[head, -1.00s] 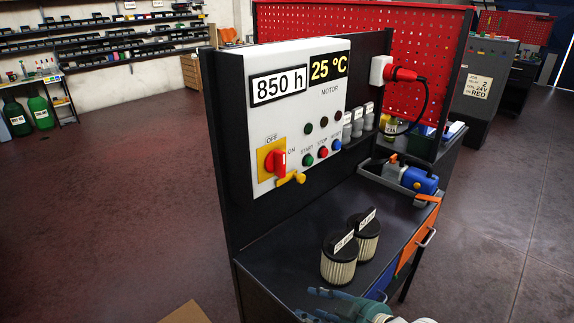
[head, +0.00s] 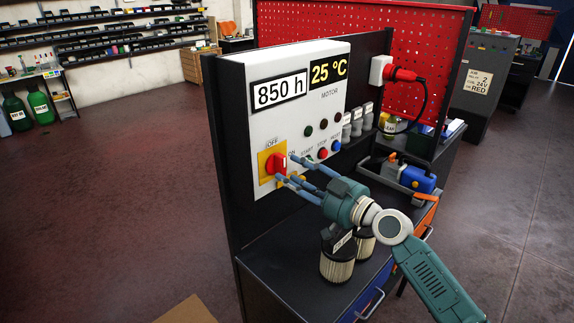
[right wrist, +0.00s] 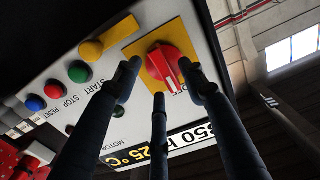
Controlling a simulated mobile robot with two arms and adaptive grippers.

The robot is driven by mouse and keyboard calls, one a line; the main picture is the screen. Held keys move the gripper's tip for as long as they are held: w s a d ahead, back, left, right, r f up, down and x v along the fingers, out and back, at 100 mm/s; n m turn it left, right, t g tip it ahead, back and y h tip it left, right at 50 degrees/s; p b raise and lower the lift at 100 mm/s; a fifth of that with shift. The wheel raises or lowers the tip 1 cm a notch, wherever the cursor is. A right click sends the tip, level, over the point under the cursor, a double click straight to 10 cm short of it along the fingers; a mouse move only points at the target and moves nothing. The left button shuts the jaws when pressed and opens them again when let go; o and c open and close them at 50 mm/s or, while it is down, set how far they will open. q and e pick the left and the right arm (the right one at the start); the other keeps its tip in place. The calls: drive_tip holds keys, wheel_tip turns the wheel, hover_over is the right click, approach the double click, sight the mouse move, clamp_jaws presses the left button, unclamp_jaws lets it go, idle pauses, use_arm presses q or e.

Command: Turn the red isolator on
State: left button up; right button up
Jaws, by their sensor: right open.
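The red isolator (head: 277,164) is a rotary handle on a yellow plate on the white control panel (head: 290,110). Its handle stands upright below the OFF label in the head view. It also shows in the right wrist view (right wrist: 166,64), between my fingertips. My right gripper (head: 285,170) is open, with its fingers spread around the handle at the panel's lower left. I cannot tell whether any finger touches the handle. The yellow padlock-like piece (right wrist: 108,40) beside the isolator is partly hidden by my fingers in the head view. My left gripper is not in view.
Green, red and blue buttons (right wrist: 79,71) sit beside the isolator on the panel. Two filters (head: 337,262) stand on the bench below my right wrist. A blue tool (head: 418,178) lies in a tray at the right.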

sight(279, 166)
drive_tip(key=shift+x, duration=1.4)
drive_tip(key=shift+s, duration=0.1)
clamp_jaws()
